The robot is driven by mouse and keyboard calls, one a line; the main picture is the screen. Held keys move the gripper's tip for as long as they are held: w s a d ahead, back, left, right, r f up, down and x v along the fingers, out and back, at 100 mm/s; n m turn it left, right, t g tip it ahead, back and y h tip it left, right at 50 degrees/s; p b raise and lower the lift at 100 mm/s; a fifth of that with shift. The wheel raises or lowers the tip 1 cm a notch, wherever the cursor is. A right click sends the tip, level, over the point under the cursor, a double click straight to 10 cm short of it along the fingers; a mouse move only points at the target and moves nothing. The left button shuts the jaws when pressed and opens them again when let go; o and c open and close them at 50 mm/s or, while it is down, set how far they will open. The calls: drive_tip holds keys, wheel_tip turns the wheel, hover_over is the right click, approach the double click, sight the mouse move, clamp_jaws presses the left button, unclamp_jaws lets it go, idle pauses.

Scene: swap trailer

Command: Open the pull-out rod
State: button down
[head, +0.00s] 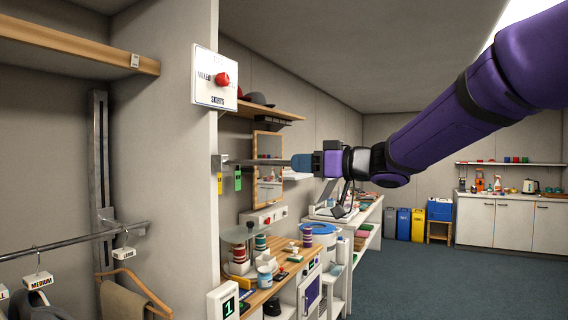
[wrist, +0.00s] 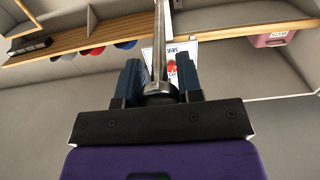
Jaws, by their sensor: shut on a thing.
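The pull-out rod (head: 262,161) is a thin grey metal bar in the head view. It sticks out from a bracket on the end of the wall panel, level and pointing right. A yellow tag and a green tag hang beneath its wall end. My gripper (head: 302,162) is at the rod's free end, its blue fingers shut on it. In the wrist view the rod (wrist: 159,40) runs up from between the blue fingers of my gripper (wrist: 160,80), with a round knob at its near end. The fingers partly hide the knob.
A white sign plate with a red knob (head: 222,79) is on the panel above the rod. A wooden shelf with caps (head: 262,110) and a framed mirror (head: 268,150) are behind it. A cluttered wooden counter (head: 270,278) stands below. Open floor (head: 420,280) lies to the right.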

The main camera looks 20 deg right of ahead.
drive_tip(key=shift+s+d, duration=0.3)
drive_tip(key=shift+s, duration=0.15)
drive_tip(key=c, duration=0.8)
unclamp_jaws()
drive_tip(key=v, duration=1)
drive_tip(key=shift+s+d, duration=0.25)
drive_tip(key=shift+s, duration=0.05)
